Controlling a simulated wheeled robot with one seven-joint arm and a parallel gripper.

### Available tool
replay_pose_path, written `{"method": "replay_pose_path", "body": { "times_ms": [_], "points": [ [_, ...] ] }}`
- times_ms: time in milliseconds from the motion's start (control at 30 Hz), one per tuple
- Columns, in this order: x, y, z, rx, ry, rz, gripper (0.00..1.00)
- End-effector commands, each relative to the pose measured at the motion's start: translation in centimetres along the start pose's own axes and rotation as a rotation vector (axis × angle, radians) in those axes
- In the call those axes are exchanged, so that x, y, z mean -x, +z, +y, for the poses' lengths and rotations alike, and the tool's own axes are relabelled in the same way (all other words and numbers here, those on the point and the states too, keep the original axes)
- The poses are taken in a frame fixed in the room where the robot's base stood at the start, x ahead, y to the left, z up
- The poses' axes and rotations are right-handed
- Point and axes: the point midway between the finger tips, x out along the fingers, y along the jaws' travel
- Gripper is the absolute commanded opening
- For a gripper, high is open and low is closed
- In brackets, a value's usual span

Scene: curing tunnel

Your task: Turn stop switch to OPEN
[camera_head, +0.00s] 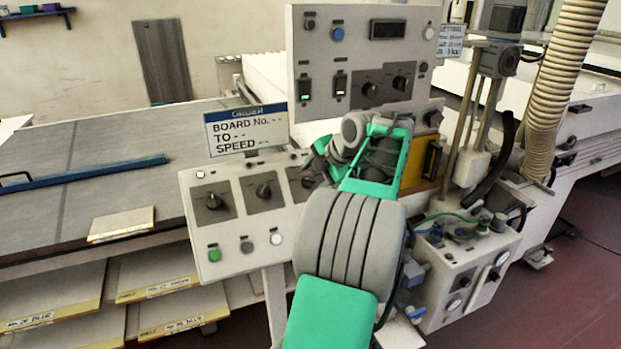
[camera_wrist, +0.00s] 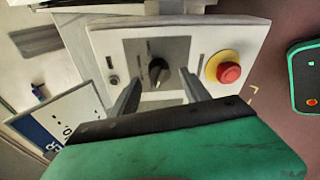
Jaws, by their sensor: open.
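In the wrist view a black rotary knob (camera_wrist: 158,72) sits on a grey plate on a pale panel, its bar close to upright. Its small lettering is unreadable, so I cannot confirm it is the stop switch. My gripper (camera_wrist: 159,76) is open, with one finger on each side of the knob; I cannot tell whether they touch it. In the head view my gripper (camera_head: 322,165) is at the right part of the lower sloping panel (camera_head: 232,237), largely hiding a dark knob plate there.
A red button on a yellow ring (camera_wrist: 229,72) stands right of the knob. Two more knobs (camera_head: 213,201) (camera_head: 264,190) are left of my gripper. A BOARD No. sign (camera_head: 246,131) stands behind the lower panel, and an upper control panel (camera_head: 350,40) rises behind.

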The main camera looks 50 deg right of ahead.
Motion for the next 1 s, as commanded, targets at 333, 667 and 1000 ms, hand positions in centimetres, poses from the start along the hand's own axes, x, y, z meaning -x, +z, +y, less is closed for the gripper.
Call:
{"method": "replay_pose_path", "body": {
  "times_ms": [333,667,1000],
  "points": [
    [-2.4,0.0,0.1,-0.001,0.001,-0.001,0.55],
    [-2.4,0.0,0.1,-0.002,0.001,-0.001,0.35],
    [-2.4,0.0,0.1,-0.002,0.0,-0.001,0.07]
  ]
}}
